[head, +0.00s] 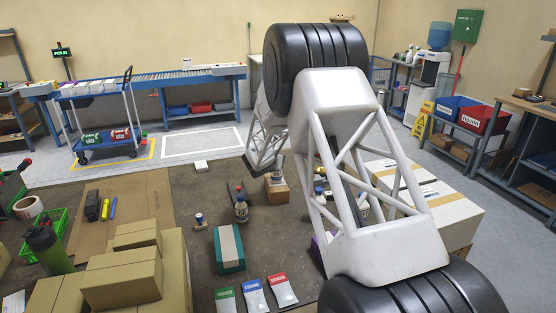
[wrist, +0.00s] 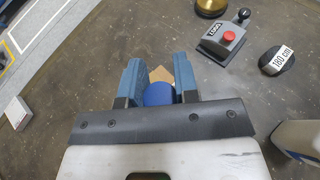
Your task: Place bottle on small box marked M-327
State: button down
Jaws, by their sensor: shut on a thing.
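In the head view my gripper (head: 272,162) is over the middle of the dark table, shut on a bottle (head: 278,173). In the wrist view the bottle's blue cap (wrist: 158,94) sits between the two blue fingers of my gripper (wrist: 158,80). A small brown box (head: 277,192) is directly under the bottle in the head view. A corner of cardboard (wrist: 160,73) shows beyond the cap in the wrist view. I cannot tell whether the bottle's base touches the box. No M-327 marking is readable.
A grey device with a red button (wrist: 222,40) and a round "180 cm" item (wrist: 277,60) lie nearby. A green case (head: 229,248) and stacked cartons (head: 122,275) are nearer. White boxes (head: 440,210) stand at right.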

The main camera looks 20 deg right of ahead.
jog(key=shift+f, duration=0.1)
jog(key=c, duration=0.9)
grip_release()
jog(key=shift+o, duration=0.2)
jog(key=shift+s+a+r, duration=0.4)
jog(key=shift+a, duration=0.05)
jog(key=v, duration=1)
jog(key=shift+s+a, duration=0.2)
jog(key=shift+s, duration=0.05)
jog(key=shift+r, duration=0.1)
